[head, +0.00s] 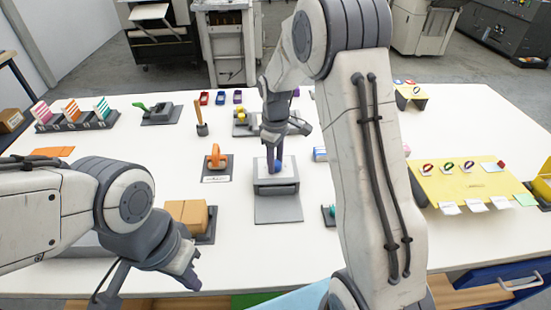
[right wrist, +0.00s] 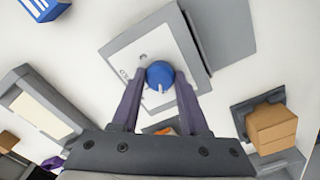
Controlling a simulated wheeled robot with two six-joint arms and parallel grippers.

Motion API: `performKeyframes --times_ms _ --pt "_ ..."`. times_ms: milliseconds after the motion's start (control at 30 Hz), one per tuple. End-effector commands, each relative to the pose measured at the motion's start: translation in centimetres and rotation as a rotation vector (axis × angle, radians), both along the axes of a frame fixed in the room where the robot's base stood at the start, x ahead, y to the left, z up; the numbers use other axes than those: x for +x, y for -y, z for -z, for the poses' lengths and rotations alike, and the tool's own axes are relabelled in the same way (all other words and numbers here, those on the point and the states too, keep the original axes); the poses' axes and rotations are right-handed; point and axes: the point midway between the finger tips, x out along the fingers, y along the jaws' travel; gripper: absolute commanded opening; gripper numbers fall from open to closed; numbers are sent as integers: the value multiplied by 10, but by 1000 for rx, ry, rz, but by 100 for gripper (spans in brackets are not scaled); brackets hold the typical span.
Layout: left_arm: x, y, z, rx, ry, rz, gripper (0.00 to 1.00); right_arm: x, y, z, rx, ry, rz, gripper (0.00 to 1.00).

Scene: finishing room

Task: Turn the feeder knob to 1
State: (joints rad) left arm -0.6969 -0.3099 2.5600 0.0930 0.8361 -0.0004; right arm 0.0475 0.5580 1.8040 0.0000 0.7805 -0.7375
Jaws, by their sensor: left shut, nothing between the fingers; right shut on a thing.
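The feeder (head: 275,187) is a grey box with a pale top plate on the white table, in the middle of the head view. Its round blue knob (right wrist: 160,73) shows in the right wrist view, with a white pointer line towards my gripper's palm. Small marks on the plate beside it are too small to read. My right gripper (head: 275,160) reaches down onto the feeder from above and is shut on the knob, one finger on each side. My left gripper (head: 190,274) is shut and empty, low over the table's near edge at the left.
An orange-handled piece (head: 216,157) on a dark plate stands left of the feeder. Cardboard boxes (head: 187,215) sit near my left gripper. A yellow board (head: 465,178) with several labels lies at the right. Bare table (head: 250,235) shows in front of the feeder.

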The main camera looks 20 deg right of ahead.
Motion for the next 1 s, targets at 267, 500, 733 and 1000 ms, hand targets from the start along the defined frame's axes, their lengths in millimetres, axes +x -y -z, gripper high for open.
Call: performKeyframes --times_ms 267,500,733,1000 --pt "0 0 -11 0 0 0 0 0 0 -2 0 0 247 0" --pt "0 0 -17 0 0 0 0 1 0 -2 -1 1 442 0" --pt "0 0 -20 0 0 0 0 1 0 -1 0 2 576 0" --pt "0 0 -22 0 0 0 0 1 0 -1 1 3 653 0"
